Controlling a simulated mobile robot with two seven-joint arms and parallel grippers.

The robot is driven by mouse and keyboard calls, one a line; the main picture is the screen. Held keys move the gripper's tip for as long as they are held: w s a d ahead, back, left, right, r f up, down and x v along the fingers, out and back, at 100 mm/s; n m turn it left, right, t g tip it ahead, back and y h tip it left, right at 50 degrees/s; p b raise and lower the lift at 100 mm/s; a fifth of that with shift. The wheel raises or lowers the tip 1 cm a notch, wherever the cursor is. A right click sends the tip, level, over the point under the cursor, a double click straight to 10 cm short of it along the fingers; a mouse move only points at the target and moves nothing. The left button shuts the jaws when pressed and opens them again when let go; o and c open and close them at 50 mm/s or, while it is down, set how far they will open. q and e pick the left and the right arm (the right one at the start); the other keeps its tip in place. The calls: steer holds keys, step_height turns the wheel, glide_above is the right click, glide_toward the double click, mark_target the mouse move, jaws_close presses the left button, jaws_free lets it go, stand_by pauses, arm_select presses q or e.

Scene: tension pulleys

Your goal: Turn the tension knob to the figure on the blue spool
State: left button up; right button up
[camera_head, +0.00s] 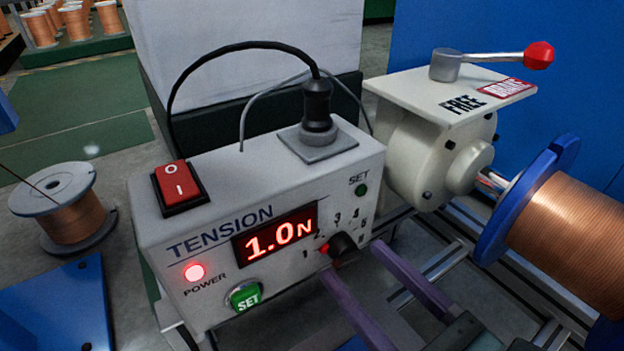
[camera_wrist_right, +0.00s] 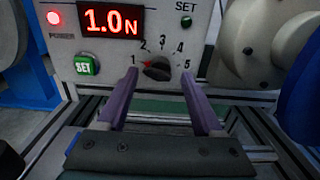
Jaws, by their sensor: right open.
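The tension box (camera_head: 220,235) has a red display (camera_head: 275,238) reading 1.0 N. Its black tension knob (camera_head: 345,248) sits in a dial marked 1 to 5, and its red pointer is towards 1; it also shows in the right wrist view (camera_wrist_right: 157,68). My right gripper (camera_head: 356,263) is open, with its purple fingers in front of the knob, one tip to each side; in the right wrist view (camera_wrist_right: 159,77) nothing is between them. The blue spool (camera_head: 520,200), wound with copper wire, is at the right; I see no figure on it. My left gripper is not in view.
A green SET button (camera_head: 245,296) and a lit red power lamp (camera_head: 194,272) are beside the dial. A red switch (camera_head: 178,187) is on top of the box. The brake lever (camera_head: 490,57) is behind. Frame rails (camera_head: 470,255) run beneath. A grey spool (camera_head: 70,210) is at the left.

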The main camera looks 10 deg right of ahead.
steer(key=shift+x, duration=0.95)
steer(key=shift+c, duration=0.3)
steer(key=shift+s, duration=0.1)
jaws_close()
